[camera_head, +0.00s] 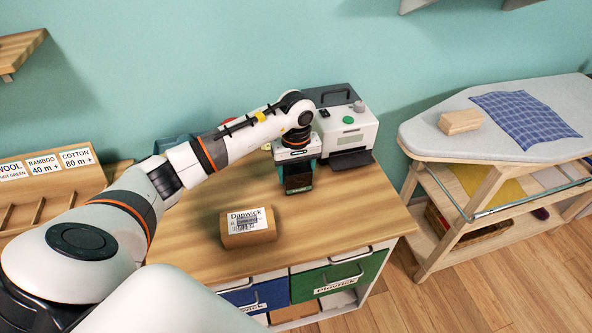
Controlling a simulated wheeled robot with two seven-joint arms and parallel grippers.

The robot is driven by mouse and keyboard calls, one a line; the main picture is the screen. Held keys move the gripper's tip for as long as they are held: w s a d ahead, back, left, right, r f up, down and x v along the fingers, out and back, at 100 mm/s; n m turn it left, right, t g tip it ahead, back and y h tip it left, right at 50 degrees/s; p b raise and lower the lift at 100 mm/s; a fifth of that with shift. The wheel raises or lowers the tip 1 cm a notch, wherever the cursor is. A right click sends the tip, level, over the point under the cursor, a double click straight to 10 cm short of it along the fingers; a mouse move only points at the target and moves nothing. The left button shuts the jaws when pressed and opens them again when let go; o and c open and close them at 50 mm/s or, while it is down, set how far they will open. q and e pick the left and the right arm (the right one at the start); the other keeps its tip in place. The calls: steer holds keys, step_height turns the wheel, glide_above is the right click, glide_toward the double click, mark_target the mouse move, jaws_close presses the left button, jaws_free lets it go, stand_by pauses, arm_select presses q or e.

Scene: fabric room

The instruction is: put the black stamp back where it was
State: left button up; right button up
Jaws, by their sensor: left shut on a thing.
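My left gripper (297,172) reaches over the back of the wooden table and points down, in front of the white machine. It is shut on a small dark block (299,184), which looks like the black stamp. The fingers hide part of the block, and I cannot tell whether it touches the tabletop (325,215). My right gripper is not in view.
A labelled brown box (249,238) sits on the table in front of the gripper. The white machine (347,130) stands at the back. A wooden rack (50,190) is at the left. An ironing board (440,145) with blue checked cloth (525,118) is at the right.

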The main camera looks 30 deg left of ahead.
mark_target(296, 165)
arm_select(q)
steer(key=shift+f, duration=0.2)
steer(key=o, duration=1)
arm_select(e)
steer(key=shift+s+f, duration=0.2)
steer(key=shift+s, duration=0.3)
arm_select(q)
steer(key=shift+r, duration=0.45)
step_height(296, 165, up, 12)
steer(key=shift+f+b, duration=0.25)
steer(key=shift+b, duration=0.6)
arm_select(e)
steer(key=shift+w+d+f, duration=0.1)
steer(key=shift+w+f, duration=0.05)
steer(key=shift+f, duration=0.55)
